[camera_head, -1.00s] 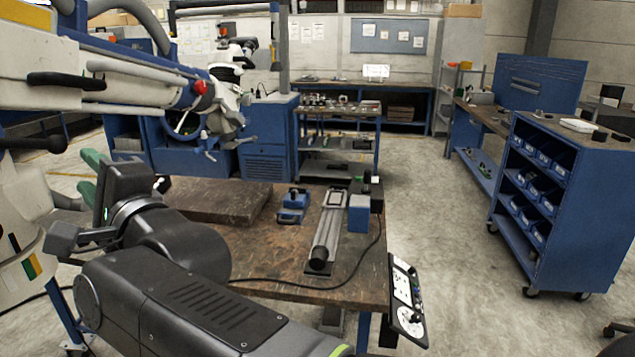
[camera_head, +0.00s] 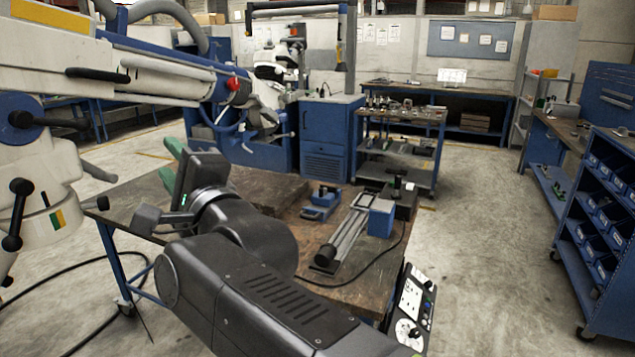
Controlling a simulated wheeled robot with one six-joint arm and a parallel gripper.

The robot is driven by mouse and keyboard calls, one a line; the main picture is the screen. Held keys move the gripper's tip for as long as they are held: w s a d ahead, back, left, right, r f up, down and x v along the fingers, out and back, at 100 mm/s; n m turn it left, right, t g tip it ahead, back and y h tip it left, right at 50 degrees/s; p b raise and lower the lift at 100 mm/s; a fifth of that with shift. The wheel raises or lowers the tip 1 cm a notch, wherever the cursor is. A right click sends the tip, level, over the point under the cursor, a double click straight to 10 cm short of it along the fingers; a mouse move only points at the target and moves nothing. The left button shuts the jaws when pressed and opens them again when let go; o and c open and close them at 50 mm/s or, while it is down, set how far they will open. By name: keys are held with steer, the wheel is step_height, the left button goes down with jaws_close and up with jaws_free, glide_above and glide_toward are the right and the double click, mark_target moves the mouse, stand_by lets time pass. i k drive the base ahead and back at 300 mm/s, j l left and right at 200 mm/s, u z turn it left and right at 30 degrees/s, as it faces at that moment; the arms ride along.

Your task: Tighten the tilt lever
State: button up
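The large white microscope arm (camera_head: 150,85) with blue parts fills the left side of the view. Several black levers show on it: a handle along the upper arm (camera_head: 97,75), a lever at the blue joint (camera_head: 50,121), and a ball-ended lever on the lower white housing (camera_head: 16,212). I cannot tell which is the tilt lever. My gripper (camera_head: 169,163) has green fingers. They are apart and look empty, beyond my black wrist and to the right of the lower housing. None of the levers is touched by the fingers. My wrist partly hides the gripper.
A worn workbench (camera_head: 270,255) lies under my arm, with a blue device (camera_head: 321,203) and a grey slide rail (camera_head: 347,232) on it. A cable (camera_head: 60,245) runs over the floor at left. A blue bin cart (camera_head: 605,220) stands right; open floor lies between.

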mark_target(19, 119)
steer(key=k+l, duration=0.1)
steer(key=l, duration=0.3)
steer(key=k+l+u, duration=0.1)
steer(key=l, duration=0.35)
steer(key=i+j+u, duration=0.2)
steer(key=u, duration=0.25)
steer(key=i+j+u, duration=0.2)
steer(key=u, duration=0.25)
steer(key=j, duration=0.1)
